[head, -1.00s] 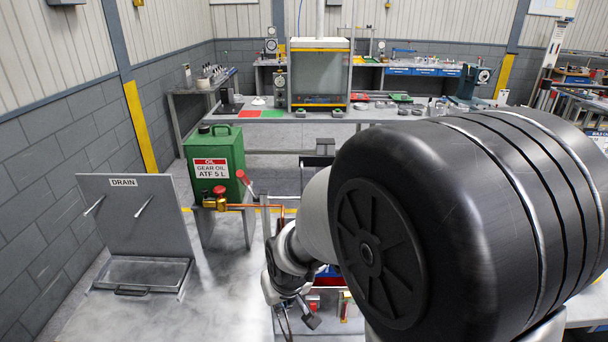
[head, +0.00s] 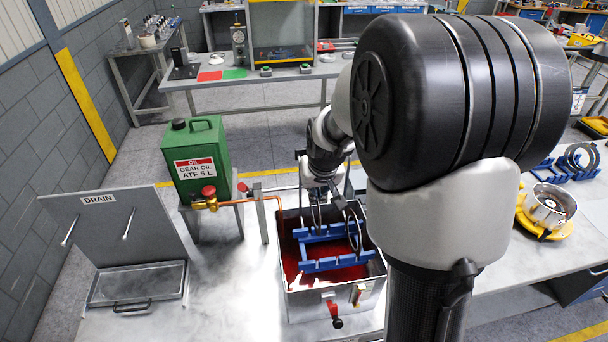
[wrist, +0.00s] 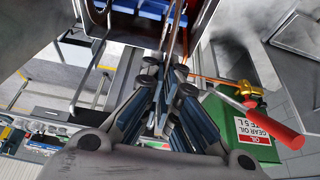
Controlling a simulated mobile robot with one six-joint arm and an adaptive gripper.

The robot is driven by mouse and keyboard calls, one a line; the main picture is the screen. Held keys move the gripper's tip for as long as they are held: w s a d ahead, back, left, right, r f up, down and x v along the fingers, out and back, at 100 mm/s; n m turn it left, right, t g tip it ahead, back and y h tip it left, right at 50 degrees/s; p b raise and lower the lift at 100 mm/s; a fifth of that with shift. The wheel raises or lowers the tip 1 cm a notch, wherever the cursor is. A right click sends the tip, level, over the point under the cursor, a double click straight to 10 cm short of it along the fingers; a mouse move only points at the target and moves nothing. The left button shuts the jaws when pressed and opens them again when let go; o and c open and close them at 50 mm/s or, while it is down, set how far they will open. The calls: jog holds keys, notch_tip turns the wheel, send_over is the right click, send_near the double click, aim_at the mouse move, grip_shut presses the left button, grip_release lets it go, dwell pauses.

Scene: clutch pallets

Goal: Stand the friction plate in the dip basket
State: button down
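My gripper (head: 318,192) hangs over the left part of an open metal tank. In the wrist view its fingers (wrist: 168,78) are closed together on the edge of a thin brown friction plate (wrist: 178,32). In the head view this plate (head: 316,214) shows as a thin, upright dark ring below the fingers, close to the blue dip basket (head: 325,265). I cannot tell whether it touches the basket. The basket sits in the tank over red oil. Another ring (head: 354,232) stands upright at its right end. My arm hides part of the tank's right side.
A green oil can (head: 203,160) with a copper pipe and red-handled valve (head: 209,198) stands left of the tank (head: 335,302). A drain tray (head: 137,285) lies further left. At right are a blue rack with rings (head: 572,165) and a drum on a yellow stand (head: 548,206).

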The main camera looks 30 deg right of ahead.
jog(key=shift+s+f+b, duration=0.1)
jog(key=shift+f+b, duration=0.2)
jog(key=shift+f, duration=0.3)
jog(key=shift+f+b, duration=0.6)
jog(key=shift+f, duration=0.05)
jog(key=shift+f+b, duration=3.95)
jog(key=shift+f, duration=1.05)
jog(key=c, duration=1.7)
grip_release()
